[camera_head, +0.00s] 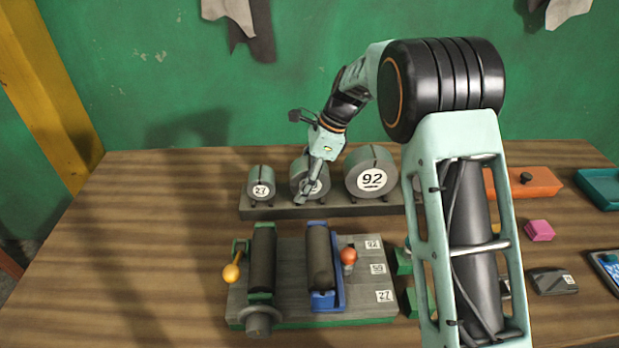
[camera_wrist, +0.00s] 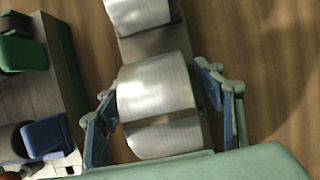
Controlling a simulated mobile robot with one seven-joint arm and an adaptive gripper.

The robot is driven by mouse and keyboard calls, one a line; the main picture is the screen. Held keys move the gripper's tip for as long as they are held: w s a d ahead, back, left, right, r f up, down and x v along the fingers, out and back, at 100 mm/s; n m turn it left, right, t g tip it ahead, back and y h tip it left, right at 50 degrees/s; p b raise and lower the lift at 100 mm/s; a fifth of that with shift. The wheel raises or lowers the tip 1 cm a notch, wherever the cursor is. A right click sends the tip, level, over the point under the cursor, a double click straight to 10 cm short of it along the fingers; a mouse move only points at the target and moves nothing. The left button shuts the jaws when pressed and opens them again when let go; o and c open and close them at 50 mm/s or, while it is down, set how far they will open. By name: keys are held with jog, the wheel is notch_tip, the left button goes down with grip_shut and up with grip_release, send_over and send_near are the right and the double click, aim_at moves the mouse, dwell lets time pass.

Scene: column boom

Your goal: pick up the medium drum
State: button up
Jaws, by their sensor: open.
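The medium drum (camera_head: 296,177) is a grey metal cylinder standing on a low rack, between a smaller and a larger drum; its label is partly hidden by my finger. In the wrist view the drum (camera_wrist: 158,100) fills the space between my fingers. My gripper (camera_head: 307,186) is open, reaching down over this drum. In the wrist view one finger of my gripper (camera_wrist: 162,105) is on each side of it; I cannot tell whether either touches.
The small drum marked 27 (camera_head: 261,187) and the large drum marked 92 (camera_head: 371,172) flank it on the rack (camera_head: 270,212). In front is a board (camera_head: 365,307) with green (camera_head: 262,262) and blue-framed (camera_head: 319,262) rollers. An orange block (camera_head: 540,181) lies right. Bare table lies left.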

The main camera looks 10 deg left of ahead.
aim_at(305, 162)
jog(key=shift+f, duration=0.15)
jog(key=shift+a, duration=0.1)
jog(key=c, duration=1.5)
jog(key=shift+r, duration=0.5)
notch_tip(305, 162, up, 2)
jog(key=shift+r, duration=0.2)
jog(key=s+d+r, duration=0.1)
jog(key=s+r, duration=0.2)
jog(key=s, duration=0.1)
jog(key=s+d+r, duration=0.1)
jog(key=s+r, duration=0.2)
jog(key=s, duration=0.2)
jog(key=s+d+r, duration=0.1)
jog(key=s+r, duration=0.2)
jog(key=s, duration=0.1)
jog(key=shift+s+d+r+b, duration=0.25)
jog(key=shift+s+r+b, duration=0.05)
jog(key=shift+r+b, duration=0.1)
